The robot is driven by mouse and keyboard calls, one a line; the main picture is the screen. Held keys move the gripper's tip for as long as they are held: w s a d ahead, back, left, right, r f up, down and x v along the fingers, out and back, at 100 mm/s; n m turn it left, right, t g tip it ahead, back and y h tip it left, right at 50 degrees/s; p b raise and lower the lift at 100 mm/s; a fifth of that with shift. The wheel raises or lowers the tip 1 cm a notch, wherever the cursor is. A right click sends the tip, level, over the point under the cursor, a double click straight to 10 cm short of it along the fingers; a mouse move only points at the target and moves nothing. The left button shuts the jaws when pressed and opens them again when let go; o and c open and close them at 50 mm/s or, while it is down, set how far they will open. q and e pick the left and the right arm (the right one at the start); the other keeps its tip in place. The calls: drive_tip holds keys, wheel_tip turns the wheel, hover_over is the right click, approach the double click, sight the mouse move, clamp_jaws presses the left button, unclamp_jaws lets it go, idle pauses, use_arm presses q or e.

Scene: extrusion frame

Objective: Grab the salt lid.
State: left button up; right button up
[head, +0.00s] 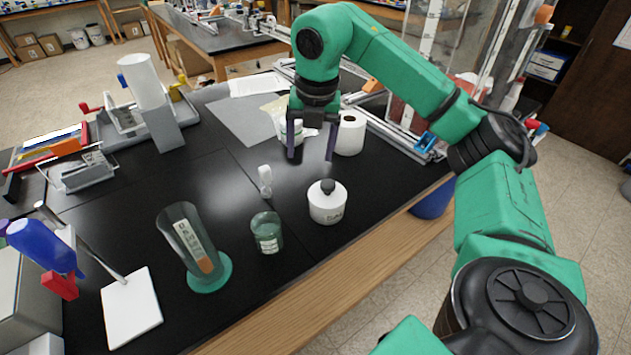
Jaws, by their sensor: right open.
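The salt jar (327,207) is a short white container with dark lettering, upright on the black table near its front edge. Its lid (328,186), a dark knob-like top, sits on the jar. My right gripper (310,157) hangs from the green arm with its two dark fingers pointing down. It is open and empty, behind the jar and apart from the lid. My left gripper is not in view.
A green-tinted beaker (266,233), a tall graduated vessel (190,245) and a small clear bottle (265,181) stand left of the jar. A white paper roll (350,134) stands close to the right of my right gripper. Metal rails (395,135) lie behind. The table's middle left is clear.

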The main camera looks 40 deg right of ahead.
drive_tip(key=s+d+m, duration=0.1)
drive_tip(key=d, duration=0.2)
drive_tip(key=h+b, duration=0.1)
drive_tip(key=b, duration=0.5)
hover_over(328, 183)
drive_tip(key=s+a, duration=0.1)
drive_tip(key=shift+g, duration=0.3)
wheel_tip(328, 183, down, 7)
drive_tip(key=shift+s+r, duration=0.1)
drive_tip(key=shift+r, duration=0.05)
drive_tip(key=f+p, duration=0.1)
drive_tip(key=f, duration=0.2)
drive_tip(key=d+f+p, duration=0.1)
drive_tip(key=f, duration=0.1)
drive_tip(key=shift+w+f+p, duration=0.3)
drive_tip(key=shift+w+f, duration=0.05)
drive_tip(key=shift+w, duration=0.05)
drive_tip(key=shift+w+f, duration=0.15)
drive_tip(key=shift+f, duration=0.15)
clamp_jaws()
drive_tip(key=shift+r, duration=0.15)
